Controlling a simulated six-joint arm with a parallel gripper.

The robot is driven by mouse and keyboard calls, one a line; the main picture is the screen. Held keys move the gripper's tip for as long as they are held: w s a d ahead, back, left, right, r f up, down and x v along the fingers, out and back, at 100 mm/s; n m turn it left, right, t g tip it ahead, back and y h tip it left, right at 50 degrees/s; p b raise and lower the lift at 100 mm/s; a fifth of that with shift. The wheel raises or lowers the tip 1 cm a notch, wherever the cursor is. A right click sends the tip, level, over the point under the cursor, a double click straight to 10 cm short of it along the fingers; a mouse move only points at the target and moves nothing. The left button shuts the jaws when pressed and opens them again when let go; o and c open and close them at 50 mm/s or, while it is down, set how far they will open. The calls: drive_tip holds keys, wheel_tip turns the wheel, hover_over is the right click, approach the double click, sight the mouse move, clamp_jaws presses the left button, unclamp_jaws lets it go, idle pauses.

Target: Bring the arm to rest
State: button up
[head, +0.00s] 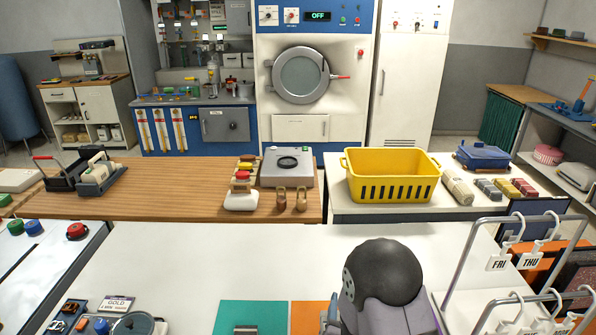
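My gripper's fingers do not show in the head view, so I cannot see whether they hold anything. A dark rounded joint on a grey body, which looks like part of my arm, stands at the bottom, right of centre. It is over the near white counter (190,258) and hides part of an orange mat (305,315). A teal mat (250,316) lies left of the orange one.
A metal rack (462,262) with FRI and THU tags stands close on the right. Small items and a GOLD card (116,303) lie at the lower left. A yellow basket (391,176) stands farther back. The counter's middle left is clear.

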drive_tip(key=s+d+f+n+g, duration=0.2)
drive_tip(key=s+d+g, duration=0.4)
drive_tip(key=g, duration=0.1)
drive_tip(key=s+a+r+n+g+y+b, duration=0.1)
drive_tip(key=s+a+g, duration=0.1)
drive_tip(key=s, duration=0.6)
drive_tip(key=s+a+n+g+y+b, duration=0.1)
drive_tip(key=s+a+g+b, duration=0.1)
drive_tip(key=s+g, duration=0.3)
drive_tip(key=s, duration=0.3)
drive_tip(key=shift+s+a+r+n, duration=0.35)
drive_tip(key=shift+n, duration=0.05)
